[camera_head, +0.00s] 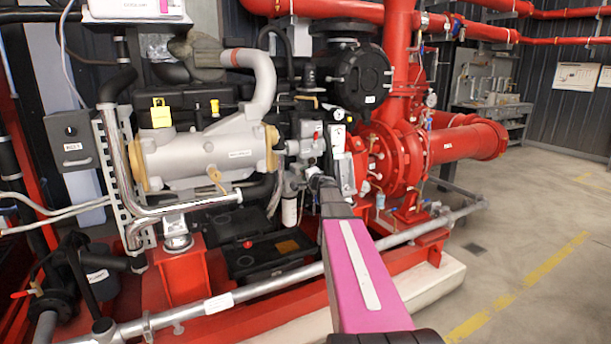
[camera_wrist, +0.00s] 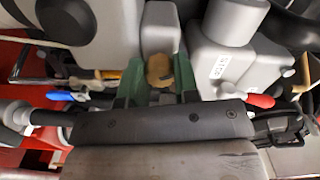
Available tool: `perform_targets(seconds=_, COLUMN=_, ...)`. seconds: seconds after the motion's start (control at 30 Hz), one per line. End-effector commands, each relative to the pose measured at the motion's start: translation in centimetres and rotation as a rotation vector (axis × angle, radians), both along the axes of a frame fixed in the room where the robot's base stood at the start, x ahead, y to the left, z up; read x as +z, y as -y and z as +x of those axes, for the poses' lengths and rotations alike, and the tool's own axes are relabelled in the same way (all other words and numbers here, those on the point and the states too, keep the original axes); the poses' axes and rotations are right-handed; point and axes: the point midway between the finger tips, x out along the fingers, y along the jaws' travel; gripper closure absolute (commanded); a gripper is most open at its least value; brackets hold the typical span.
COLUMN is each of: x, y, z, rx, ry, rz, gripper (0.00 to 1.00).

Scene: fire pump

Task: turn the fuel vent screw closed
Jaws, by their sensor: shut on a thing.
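The fuel vent screw (camera_wrist: 160,71) looks like a small round brass-tan head in the wrist view, just below a grey housing. My gripper (camera_wrist: 159,80) has green fingers on either side of it and is shut on the screw. In the head view my gripper (camera_head: 318,182) reaches the front of the engine, beside the grey filter parts. It is small there and my pink arm link partly covers it, so the screw cannot be made out in that view.
A white filter canister (camera_head: 289,212) hangs left of my gripper. A grey metal rail (camera_head: 270,283) crosses low in front of the engine. Red pump piping (camera_head: 465,143) stands to the right. A red-tipped lever (camera_wrist: 260,100) lies close right of the fingers. The floor at right is clear.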

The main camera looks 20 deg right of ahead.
Motion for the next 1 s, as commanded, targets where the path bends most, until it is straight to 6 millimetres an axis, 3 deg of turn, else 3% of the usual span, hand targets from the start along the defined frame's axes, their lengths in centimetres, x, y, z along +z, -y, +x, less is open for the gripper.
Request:
perform_targets(seconds=0.5, x=-0.03, y=0.03, z=-0.06, rx=0.000, ry=-0.077, rz=0.391, gripper=0.95)
perform_targets(seconds=1.0, x=-0.05, y=0.03, z=-0.06, rx=-0.001, ry=-0.100, rz=0.506, gripper=0.95)
